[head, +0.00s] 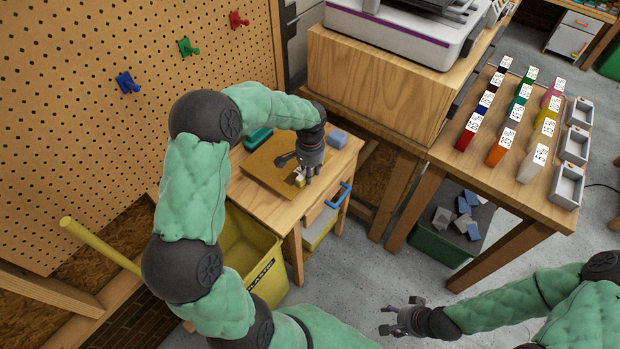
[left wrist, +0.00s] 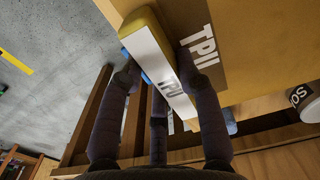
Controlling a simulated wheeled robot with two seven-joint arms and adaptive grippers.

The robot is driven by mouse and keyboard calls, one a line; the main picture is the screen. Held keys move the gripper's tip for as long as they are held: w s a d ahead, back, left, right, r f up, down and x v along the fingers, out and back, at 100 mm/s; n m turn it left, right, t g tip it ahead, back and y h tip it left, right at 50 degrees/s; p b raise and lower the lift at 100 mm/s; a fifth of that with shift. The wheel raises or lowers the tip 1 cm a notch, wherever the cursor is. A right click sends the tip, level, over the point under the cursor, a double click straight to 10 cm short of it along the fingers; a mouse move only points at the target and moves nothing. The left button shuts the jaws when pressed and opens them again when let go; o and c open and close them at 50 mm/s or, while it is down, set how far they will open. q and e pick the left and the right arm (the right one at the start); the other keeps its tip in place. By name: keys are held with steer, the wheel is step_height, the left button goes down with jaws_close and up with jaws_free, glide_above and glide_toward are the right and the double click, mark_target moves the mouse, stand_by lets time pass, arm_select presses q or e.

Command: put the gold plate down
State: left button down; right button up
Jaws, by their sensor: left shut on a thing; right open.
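The gold plate (head: 262,170) lies flat over the small wooden table's top in the head view. I cannot tell whether the plate's underside touches the tabletop. My right gripper (head: 400,318) is open and empty above the floor, well apart from the plate.
A blue drawer handle (head: 340,195) sticks out in front. A yellow bin (head: 245,250) stands left. The printer table (head: 480,160) bears coloured boxes and grey trays.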

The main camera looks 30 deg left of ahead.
arm_select(q)
steer(key=shift+w+a+f, duration=0.15)
steer(key=shift+w+f, duration=0.1)
steer(key=shift+f, duration=0.05)
steer(key=shift+w+a+f+b, duration=0.15)
steer(key=shift+f+b, duration=0.15)
steer(key=shift+f, duration=0.6)
steer(key=shift+w+f+b, duration=0.15)
steer(key=shift+f+b, duration=0.1)
steer(key=shift+f, duration=0.65)
steer(key=shift+f, duration=0.15)
steer(key=c, duration=0.9)
jaws_free()
steer(key=shift+o, duration=0.2)
